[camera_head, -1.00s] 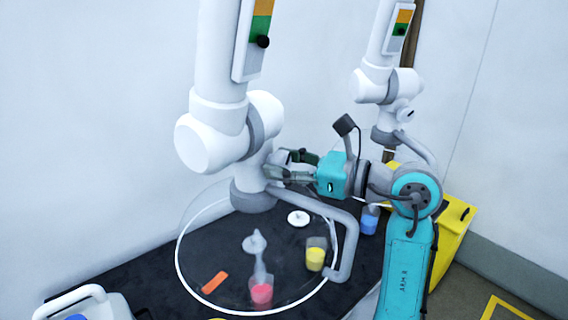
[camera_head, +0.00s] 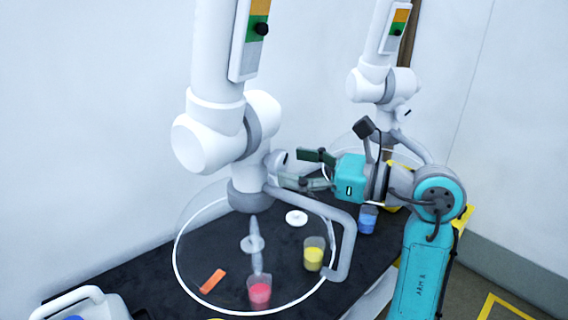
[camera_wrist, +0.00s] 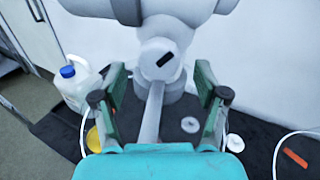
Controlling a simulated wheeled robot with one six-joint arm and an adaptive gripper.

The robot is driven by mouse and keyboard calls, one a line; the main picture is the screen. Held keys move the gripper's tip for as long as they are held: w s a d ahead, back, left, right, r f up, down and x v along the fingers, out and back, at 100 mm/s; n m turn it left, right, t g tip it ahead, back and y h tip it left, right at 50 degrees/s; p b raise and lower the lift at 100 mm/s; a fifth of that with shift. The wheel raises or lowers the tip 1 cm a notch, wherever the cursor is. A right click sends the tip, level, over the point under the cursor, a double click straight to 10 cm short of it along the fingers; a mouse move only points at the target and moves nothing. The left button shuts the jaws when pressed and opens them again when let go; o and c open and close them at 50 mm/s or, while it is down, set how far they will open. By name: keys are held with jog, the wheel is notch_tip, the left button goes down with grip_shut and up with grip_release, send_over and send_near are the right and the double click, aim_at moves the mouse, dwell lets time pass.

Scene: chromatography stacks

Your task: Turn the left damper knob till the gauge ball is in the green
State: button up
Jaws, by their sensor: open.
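The left damper knob (camera_head: 278,161) is a pale round cap with a dark mark, on the joint of the left white extraction arm. It also shows in the wrist view (camera_wrist: 160,58), its dark mark slanted. The left gauge (camera_head: 246,50) is a white panel with orange, green and grey bands on the upper tube. Its black ball (camera_head: 262,29) sits over the green band. My gripper (camera_head: 304,170) is open and empty, to the right of the knob and apart from it. In the wrist view, its fingers (camera_wrist: 160,97) stand wide to either side below the knob.
A clear hood with a white rim (camera_head: 178,262) and a grey handle (camera_head: 350,240) hangs below. Under it are a red cup (camera_head: 260,293), a yellow cup (camera_head: 313,254) and an orange strip (camera_head: 212,281). A second extraction arm (camera_head: 372,85) stands at right.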

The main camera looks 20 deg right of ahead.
jog(key=v, duration=0.8)
jog(key=shift+s+d, duration=0.2)
